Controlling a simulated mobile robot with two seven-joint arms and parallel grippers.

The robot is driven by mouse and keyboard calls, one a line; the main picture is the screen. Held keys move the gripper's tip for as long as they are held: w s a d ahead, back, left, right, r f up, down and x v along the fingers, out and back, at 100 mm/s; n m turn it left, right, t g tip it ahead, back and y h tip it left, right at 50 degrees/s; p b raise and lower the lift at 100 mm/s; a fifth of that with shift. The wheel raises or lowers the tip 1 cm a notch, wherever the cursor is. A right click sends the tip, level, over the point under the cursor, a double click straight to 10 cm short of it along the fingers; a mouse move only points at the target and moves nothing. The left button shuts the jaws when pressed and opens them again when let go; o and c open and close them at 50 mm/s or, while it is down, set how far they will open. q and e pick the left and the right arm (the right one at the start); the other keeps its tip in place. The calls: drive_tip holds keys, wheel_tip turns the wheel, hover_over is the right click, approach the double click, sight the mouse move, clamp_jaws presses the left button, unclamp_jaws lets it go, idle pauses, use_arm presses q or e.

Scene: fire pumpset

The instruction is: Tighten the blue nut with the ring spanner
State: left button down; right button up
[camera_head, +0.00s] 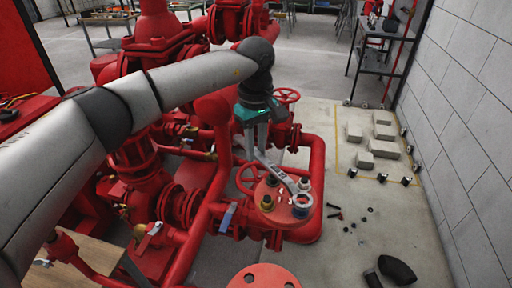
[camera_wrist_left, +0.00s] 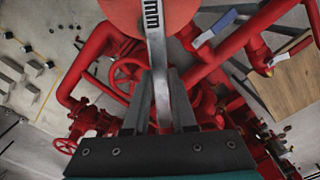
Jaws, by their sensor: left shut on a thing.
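My left gripper (camera_head: 256,152) is shut on the grey ring spanner (camera_head: 280,174), gripping its handle. In the left wrist view the handle (camera_wrist_left: 158,75) runs up between the two fingers (camera_wrist_left: 160,90). The spanner slopes down to the right over the round red flange (camera_head: 284,214). Its ring end lies over the blue nut (camera_head: 302,200) at the flange's right side; blue shows inside the ring. I cannot tell how deep the ring sits. A yellow nut (camera_head: 267,204), a green nut (camera_head: 271,181) and a dark nut (camera_head: 305,184) stand on the same flange. My right gripper is not in view.
Red pipes (camera_head: 317,165) and a red handwheel (camera_head: 250,178) stand close around the flange. A blue-handled valve (camera_head: 228,216) is to its left. Loose bolts (camera_head: 334,211) and a black elbow (camera_head: 397,270) lie on the floor to the right, with concrete blocks (camera_head: 384,149) behind.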

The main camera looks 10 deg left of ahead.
use_arm(q)
drive_tip(key=shift+f+b, duration=0.85)
drive_tip(key=shift+f, duration=0.45)
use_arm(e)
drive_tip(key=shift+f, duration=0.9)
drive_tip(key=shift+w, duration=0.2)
